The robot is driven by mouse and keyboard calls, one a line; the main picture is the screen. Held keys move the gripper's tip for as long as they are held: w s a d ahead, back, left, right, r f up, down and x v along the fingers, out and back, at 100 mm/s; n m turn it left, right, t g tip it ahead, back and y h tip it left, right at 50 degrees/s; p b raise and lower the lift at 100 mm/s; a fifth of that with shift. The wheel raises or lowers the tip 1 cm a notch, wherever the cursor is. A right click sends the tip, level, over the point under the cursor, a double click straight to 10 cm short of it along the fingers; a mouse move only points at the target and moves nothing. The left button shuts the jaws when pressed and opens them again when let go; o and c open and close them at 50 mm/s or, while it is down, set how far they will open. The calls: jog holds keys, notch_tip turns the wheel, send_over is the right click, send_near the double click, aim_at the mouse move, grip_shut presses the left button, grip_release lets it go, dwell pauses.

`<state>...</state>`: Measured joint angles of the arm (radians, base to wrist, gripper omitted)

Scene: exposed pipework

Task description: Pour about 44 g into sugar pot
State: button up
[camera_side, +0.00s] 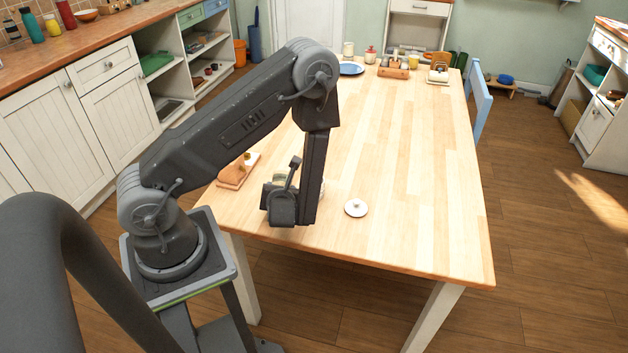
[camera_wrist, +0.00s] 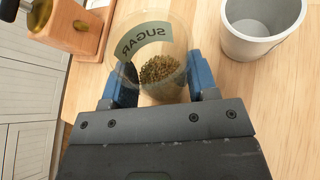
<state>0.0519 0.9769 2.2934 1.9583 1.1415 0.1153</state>
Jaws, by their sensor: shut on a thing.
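A clear round pot with a green SUGAR label (camera_wrist: 146,42) is between the blue fingertips of my gripper (camera_wrist: 162,76) in the wrist view. My gripper is shut on it. Brown-green granules (camera_wrist: 163,70) lie in the pot, toward my gripper's side. In the side view my gripper (camera_side: 284,206) is low over the near left part of the table and mostly hides the pot. I cannot tell whether the pot touches the table. A pale grey cup (camera_wrist: 262,45) stands to the right of the pot in the wrist view; the part of its inside that shows looks empty.
A white knobbed lid (camera_side: 356,208) lies to the right. A blue plate (camera_side: 351,69) and several jars are at the far end. The table's middle is clear.

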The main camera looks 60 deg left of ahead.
aim_at(286, 173)
jog(key=shift+w+m+g, duration=0.3)
jog(key=shift+g, duration=0.1)
jog(key=shift+w+r, duration=0.2)
jog(key=shift+r, duration=0.1)
jog(key=r, duration=0.1)
jog(key=w+r+m+g, duration=0.1)
jog(key=shift+r, duration=0.3)
jog(key=shift+w+d+r+m+g, duration=0.15)
jog(key=shift+w+r+m+g, duration=0.45)
jog(key=shift+r+g, duration=0.15)
jog(key=shift+m+g, duration=0.35)
jog(key=shift+m, duration=0.05)
jog(key=shift+f+m+g, duration=0.3)
jog(key=shift+m+g, duration=0.2)
jog(key=shift+g, duration=0.1)
jog(key=shift+r+m+g+y, duration=0.35)
jog(key=shift+m+g, duration=0.15)
jog(key=shift+m, duration=0.1)
jog(key=shift+f+m+g, duration=0.3)
jog(key=shift+m+g, duration=0.1)
jog(key=shift+g, duration=0.1)
jog(key=shift+w+d+r+m+g, duration=0.1)
jog(key=shift+w+r+m+g, duration=0.4)
jog(key=shift+w+m+g, duration=0.1)
jog(key=shift+w+r+m+g+y, duration=0.35)
jog(key=shift+r+m+g+y, duration=0.2)
jog(key=shift+m+g, duration=0.35)
